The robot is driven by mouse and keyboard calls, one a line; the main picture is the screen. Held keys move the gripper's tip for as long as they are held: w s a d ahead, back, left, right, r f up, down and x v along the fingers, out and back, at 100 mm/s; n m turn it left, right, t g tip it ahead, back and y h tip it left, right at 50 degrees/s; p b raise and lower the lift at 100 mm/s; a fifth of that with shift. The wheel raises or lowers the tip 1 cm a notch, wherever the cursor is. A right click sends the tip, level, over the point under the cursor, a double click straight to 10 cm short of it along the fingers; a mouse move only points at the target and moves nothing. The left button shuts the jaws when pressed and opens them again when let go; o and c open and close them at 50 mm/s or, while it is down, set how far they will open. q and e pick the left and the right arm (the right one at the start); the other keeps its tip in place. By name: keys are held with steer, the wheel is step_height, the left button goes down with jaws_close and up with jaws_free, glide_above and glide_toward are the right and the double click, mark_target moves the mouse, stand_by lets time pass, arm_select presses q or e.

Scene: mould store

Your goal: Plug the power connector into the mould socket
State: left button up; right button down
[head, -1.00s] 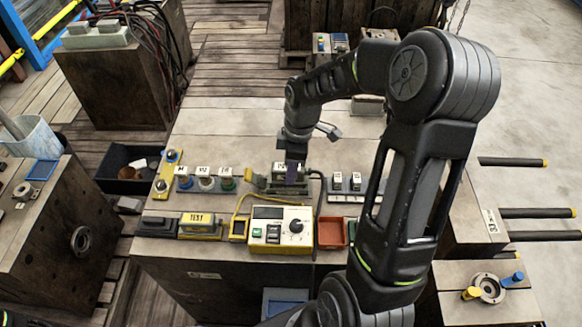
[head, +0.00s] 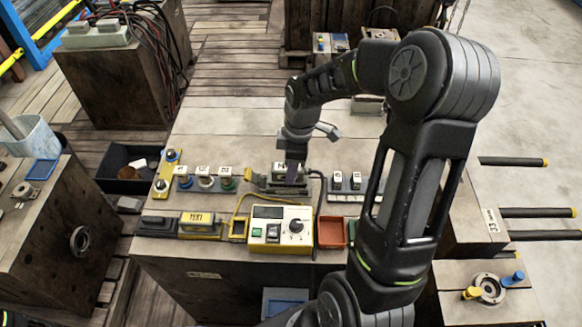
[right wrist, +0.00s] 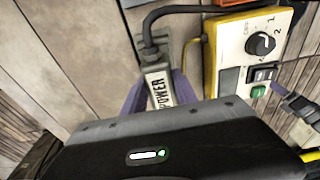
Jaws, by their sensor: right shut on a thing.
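The power connector (right wrist: 159,86) is a grey block with a white POWER label and a dark cable at one end. My right gripper (right wrist: 160,94) is shut on it, with a purple finger on each side of the label in the right wrist view. In the head view my right gripper (head: 294,172) points down, with the connector at a grey base that has a yellow lever (head: 256,180) on its left. This base looks like the mould socket. The gripper and connector cover the socket opening, so I cannot tell how deep the connector sits.
A yellow-edged control box (head: 281,229) with a knob stands in front. Several labelled plugs (head: 205,180) are on the left, and a labelled pair (head: 346,182) is on the right. A red tray (head: 332,232) lies beside the box. The bench behind the socket is clear.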

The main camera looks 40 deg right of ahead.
steer(key=shift+f+b, duration=0.45)
steer(key=shift+f, duration=0.25)
stand_by(0.5)
stand_by(0.3)
steer(key=shift+c, duration=2.4)
jaws_free()
steer(key=shift+r+p, duration=2.8)
steer(key=shift+r, duration=0.95)
